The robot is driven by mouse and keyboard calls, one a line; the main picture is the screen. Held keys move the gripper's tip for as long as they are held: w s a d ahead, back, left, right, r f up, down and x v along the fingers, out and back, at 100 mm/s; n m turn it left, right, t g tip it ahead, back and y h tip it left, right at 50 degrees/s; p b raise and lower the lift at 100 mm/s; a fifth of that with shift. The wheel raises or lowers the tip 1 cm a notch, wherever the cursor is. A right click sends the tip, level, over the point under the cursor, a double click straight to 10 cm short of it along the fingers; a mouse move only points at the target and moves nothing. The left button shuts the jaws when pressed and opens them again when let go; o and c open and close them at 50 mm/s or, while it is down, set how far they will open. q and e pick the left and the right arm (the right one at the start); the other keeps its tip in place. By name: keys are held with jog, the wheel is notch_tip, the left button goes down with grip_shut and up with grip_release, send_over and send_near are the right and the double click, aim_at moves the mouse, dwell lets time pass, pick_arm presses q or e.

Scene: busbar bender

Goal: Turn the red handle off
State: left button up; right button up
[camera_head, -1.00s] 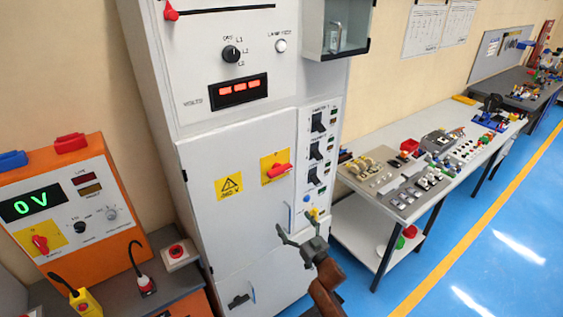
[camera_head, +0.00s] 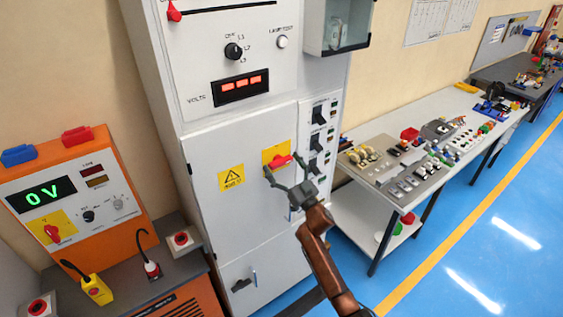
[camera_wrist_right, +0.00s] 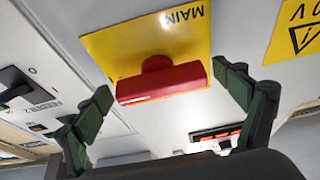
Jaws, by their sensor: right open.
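The red handle (camera_head: 279,161) is a bar-shaped rotary knob on a yellow plate on the grey cabinet's door. In the right wrist view the red handle (camera_wrist_right: 162,83) lies crosswise, roughly level, on the yellow plate marked MAIN, which appears upside down. My right gripper (camera_head: 283,168) is open and empty in front of it. In the wrist view one finger is at each end of the bar, with visible gaps; contact does not show. In the head view the gripper hides part of the plate's lower edge. My left gripper is not in view.
The grey cabinet (camera_head: 225,205) has black switches (camera_head: 318,116) right of the handle and a yellow warning label (camera_head: 231,177) to its left. An orange unit (camera_head: 100,225) with its own red knob (camera_head: 52,233) stands left. A workbench (camera_head: 345,190) with parts is at right.

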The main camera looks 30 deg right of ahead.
jog(key=shift+w, duration=0.1)
jog(key=shift+c, duration=0.7)
jog(key=c, duration=1.6)
